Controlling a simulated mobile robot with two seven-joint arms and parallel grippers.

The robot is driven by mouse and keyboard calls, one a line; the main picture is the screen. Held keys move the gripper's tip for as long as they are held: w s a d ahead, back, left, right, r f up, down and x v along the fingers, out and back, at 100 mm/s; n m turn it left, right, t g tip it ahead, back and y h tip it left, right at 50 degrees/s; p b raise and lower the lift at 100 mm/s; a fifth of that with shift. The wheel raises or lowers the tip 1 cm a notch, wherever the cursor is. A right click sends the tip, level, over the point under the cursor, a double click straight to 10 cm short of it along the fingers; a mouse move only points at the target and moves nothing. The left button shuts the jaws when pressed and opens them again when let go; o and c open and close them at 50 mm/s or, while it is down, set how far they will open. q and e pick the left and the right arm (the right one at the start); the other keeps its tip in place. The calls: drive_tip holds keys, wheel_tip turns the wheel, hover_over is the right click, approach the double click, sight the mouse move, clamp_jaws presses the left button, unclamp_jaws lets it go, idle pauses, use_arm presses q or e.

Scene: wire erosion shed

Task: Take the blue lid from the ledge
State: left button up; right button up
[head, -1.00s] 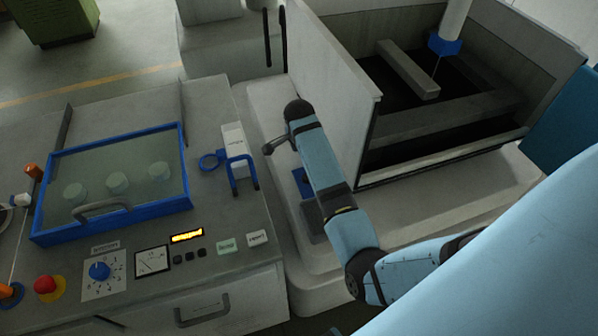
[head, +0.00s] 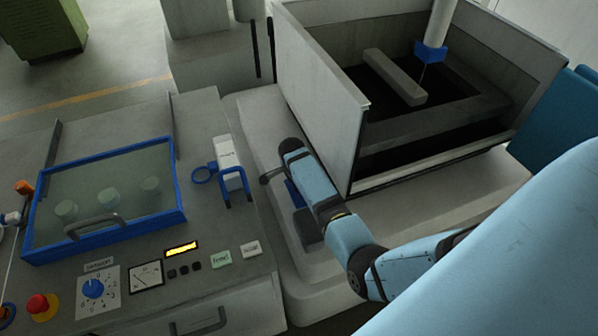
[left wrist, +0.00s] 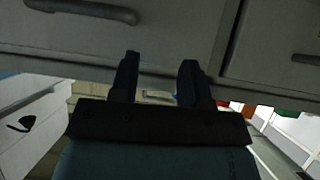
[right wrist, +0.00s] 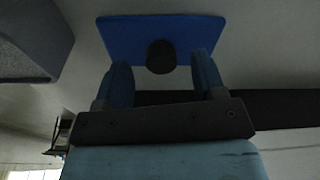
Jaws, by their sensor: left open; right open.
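The blue lid (head: 293,194) lies on the pale ledge of the machine base (head: 258,120), partly hidden behind my right arm in the head view. In the right wrist view the lid (right wrist: 120,35) is a flat blue square with a round dark knob (right wrist: 161,57). My right gripper (right wrist: 161,64) is open. Its two fingers stand either side of the knob in that view, apart from it; I cannot tell the remaining depth. My left gripper (left wrist: 158,65) is open and empty in front of grey drawer fronts, and is out of the head view.
A grey block (head: 308,228) sits close beside the lid; it also shows in the right wrist view (right wrist: 35,40). A grey-walled tank (head: 322,95) rises behind the ledge. The control bench (head: 225,290) with a blue-framed glass cover (head: 180,200) stands to the left.

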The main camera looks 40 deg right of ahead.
drive_tip(key=shift+d+f, duration=0.15)
drive_tip(key=shift+f, duration=0.7)
drive_tip(key=c, duration=1)
drive_tip(key=shift+r, duration=0.15)
